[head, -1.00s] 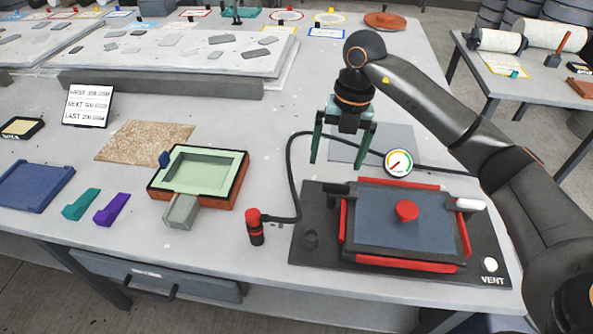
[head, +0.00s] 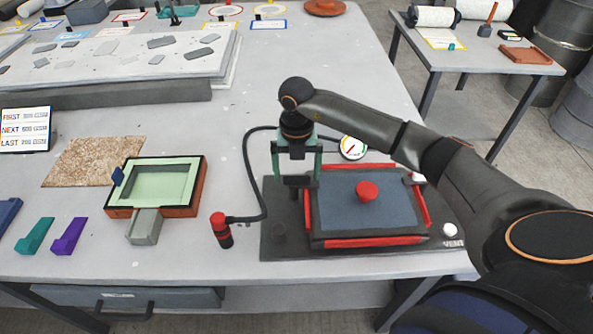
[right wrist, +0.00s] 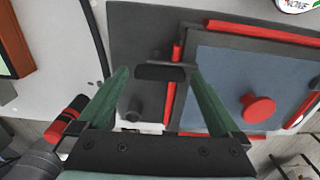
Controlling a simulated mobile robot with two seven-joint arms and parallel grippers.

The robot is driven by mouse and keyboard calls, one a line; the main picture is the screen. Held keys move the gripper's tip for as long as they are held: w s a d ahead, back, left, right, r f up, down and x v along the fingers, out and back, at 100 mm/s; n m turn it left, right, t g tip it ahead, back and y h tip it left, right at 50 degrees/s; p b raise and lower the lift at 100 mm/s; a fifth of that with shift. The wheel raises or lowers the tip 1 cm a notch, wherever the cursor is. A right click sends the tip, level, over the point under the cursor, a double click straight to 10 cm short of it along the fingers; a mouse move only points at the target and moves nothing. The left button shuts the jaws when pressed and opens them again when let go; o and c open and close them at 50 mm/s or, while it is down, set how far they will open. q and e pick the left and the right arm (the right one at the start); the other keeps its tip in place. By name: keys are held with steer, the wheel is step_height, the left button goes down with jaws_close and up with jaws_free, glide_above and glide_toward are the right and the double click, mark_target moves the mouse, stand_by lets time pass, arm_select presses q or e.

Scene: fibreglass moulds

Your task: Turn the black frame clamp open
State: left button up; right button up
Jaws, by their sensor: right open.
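The black frame clamp (right wrist: 160,72) is a short dark bar at the left edge of the red-edged frame (head: 378,241) on the dark base plate (head: 275,247). In the head view it is partly hidden by my right gripper (head: 296,178). My right gripper has green fingers and is open, low over the clamp. In the right wrist view the clamp lies between the fingertips of the right gripper (right wrist: 160,76), with a finger on each side. Contact cannot be told. My left gripper is not in view.
A red knob (head: 367,191) stands on the blue-grey panel. A white clamp (head: 415,178) sits at the frame's right. A gauge (head: 352,147) is behind, and a red-and-black hose fitting (head: 221,230) stands left of the plate. A green-topped mould (head: 157,183) lies farther left.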

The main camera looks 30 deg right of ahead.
steer(key=shift+f, duration=0.25)
steer(key=c, duration=1.2)
steer(key=shift+o, duration=0.2)
